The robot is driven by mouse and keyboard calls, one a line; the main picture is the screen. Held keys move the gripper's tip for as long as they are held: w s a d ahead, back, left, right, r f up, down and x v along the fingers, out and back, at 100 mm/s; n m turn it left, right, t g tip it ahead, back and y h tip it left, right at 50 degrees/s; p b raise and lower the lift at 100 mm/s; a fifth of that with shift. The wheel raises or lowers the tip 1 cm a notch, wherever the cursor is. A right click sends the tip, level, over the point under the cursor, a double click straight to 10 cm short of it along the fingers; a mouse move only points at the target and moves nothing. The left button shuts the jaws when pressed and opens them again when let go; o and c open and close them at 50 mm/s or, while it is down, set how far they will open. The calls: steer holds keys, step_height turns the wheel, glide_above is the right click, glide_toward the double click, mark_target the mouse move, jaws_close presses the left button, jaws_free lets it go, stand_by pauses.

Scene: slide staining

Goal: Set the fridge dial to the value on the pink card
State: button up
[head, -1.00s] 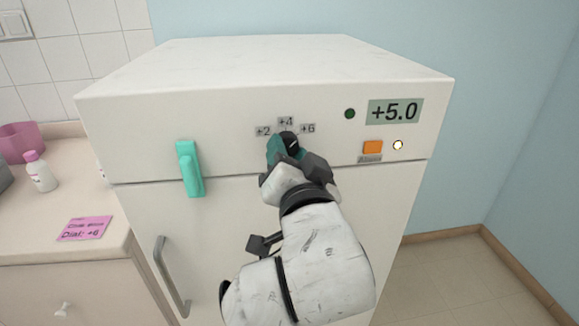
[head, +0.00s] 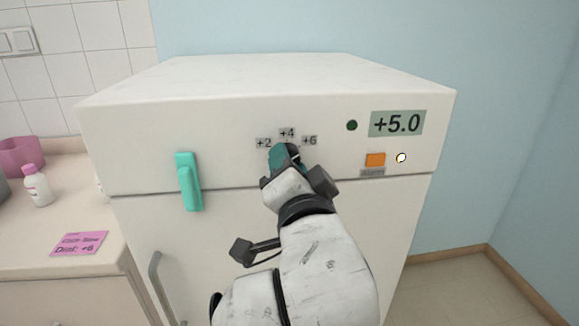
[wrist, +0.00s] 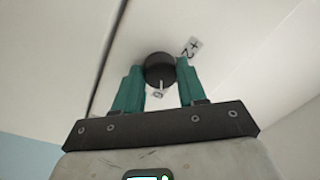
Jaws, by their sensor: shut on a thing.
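The pink card (head: 79,244) lies on the counter at the left in the head view; its lower line reads "Dial: +6". The fridge dial is a round black knob (wrist: 160,68) on the fridge's upper front panel. Labels +2 (head: 263,143), +4 (head: 287,133) and +6 (head: 309,140) arc above it. My gripper (head: 285,156) covers most of the dial in the head view. In the wrist view its teal fingers (wrist: 159,78) are shut on the knob from both sides. The knob's white pointer faces a partly hidden label that I cannot read surely.
The fridge display (head: 396,123) reads +5.0. A teal latch (head: 188,181) sticks out left of the dial. A pink-capped bottle (head: 38,186) stands on the counter.

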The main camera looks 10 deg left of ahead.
steer(key=o, duration=1.1)
steer(key=shift+c, duration=0.2)
steer(key=shift+s, duration=0.1)
steer(key=v, duration=1)
steer(key=shift+s+b, duration=0.3)
steer(key=shift+b, duration=0.05)
steer(key=shift+d, duration=0.1)
